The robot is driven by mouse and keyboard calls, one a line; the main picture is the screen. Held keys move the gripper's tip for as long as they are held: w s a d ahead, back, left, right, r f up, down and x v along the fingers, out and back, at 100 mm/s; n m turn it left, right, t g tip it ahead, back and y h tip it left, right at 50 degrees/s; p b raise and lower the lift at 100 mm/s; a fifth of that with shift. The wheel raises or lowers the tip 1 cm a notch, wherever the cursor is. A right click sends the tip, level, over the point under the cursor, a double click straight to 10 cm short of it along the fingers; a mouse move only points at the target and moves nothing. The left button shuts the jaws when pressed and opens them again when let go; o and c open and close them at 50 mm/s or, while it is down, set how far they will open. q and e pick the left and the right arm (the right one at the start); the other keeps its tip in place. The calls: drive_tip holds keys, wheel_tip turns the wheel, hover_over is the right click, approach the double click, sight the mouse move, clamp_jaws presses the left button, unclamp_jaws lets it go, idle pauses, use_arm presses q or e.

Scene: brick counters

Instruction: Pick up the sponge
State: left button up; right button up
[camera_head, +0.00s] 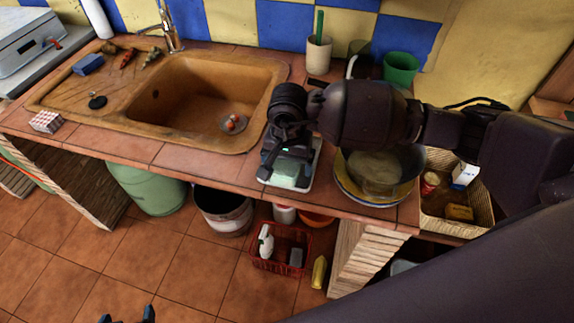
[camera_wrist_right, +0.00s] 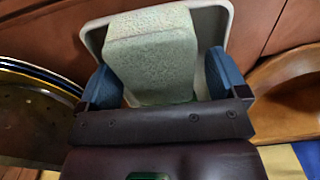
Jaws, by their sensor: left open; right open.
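The pale green sponge (camera_head: 287,174) lies in a small white tray (camera_head: 313,160) at the counter's front edge, right of the sink. In the right wrist view the sponge (camera_wrist_right: 150,45) points away from me in the tray (camera_wrist_right: 225,22). My right gripper (camera_head: 285,180) is over the tray. Its blue fingers stand open on either side of the sponge in the right wrist view (camera_wrist_right: 160,80); I cannot tell whether they touch it. The gripper hides part of the sponge. My left gripper (camera_head: 127,317) is open and empty at the bottom edge, its fingertips showing over the floor.
Stacked plates and a bowl (camera_head: 375,172) stand right of the tray, under my right arm. A wicker basket (camera_head: 475,228) is further right. The brown sink (camera_head: 190,105) is left. Cups (camera_head: 319,55) stand behind. A red crate (camera_head: 280,262) is below the counter.

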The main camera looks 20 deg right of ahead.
use_arm(q)
drive_tip(key=shift+s, duration=0.15)
drive_tip(key=shift+s+f, duration=0.4)
use_arm(e)
drive_tip(key=shift+f, duration=0.1)
drive_tip(key=shift+f, duration=0.1)
use_arm(q)
drive_tip(key=shift+w, duration=0.2)
drive_tip(key=shift+w, duration=0.25)
use_arm(e)
drive_tip(key=c, duration=0.9)
use_arm(q)
drive_tip(key=shift+s+f, duration=0.15)
drive_tip(key=shift+s, duration=0.35)
use_arm(e)
drive_tip(key=shift+c, duration=0.4)
use_arm(q)
drive_tip(key=shift+a, duration=0.1)
